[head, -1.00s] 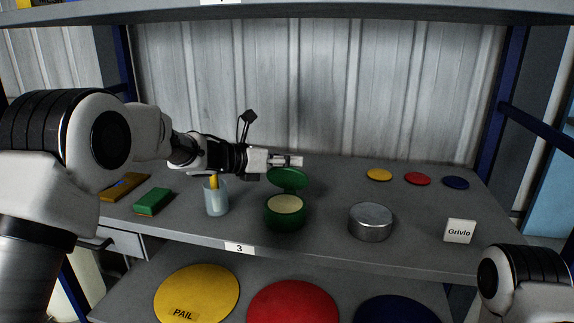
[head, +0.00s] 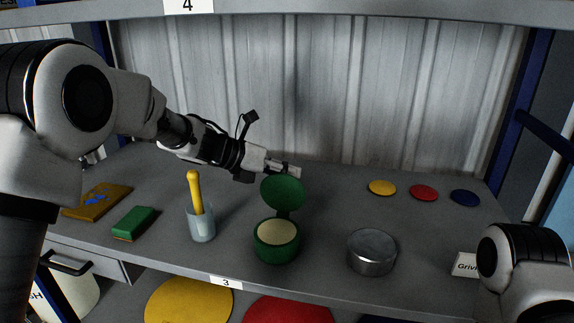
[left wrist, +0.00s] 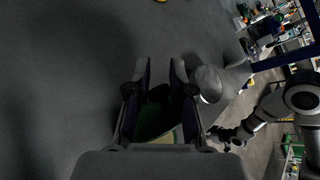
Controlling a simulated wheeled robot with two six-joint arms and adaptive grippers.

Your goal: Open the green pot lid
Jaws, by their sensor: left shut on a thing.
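The green pot (head: 276,242) stands on the shelf, and its cream-coloured contents show in its open top. Its green lid (head: 284,193) is raised and stands steeply tilted at the pot's back rim. My left gripper (head: 287,170) is shut on the lid at its upper edge. In the left wrist view, the left fingers (left wrist: 160,66) sit either side of the dark green lid (left wrist: 155,118), and only a sliver of the pot shows. My right arm shows at the right in the left wrist view; its gripper (left wrist: 222,138) is small and dark.
A clear cup (head: 201,224) with a yellow-handled tool stands left of the pot, beside a green block (head: 134,224). A metal tin (head: 371,252) stands to its right. Yellow, red and blue discs (head: 423,192) lie at the back right. The shelf above limits height.

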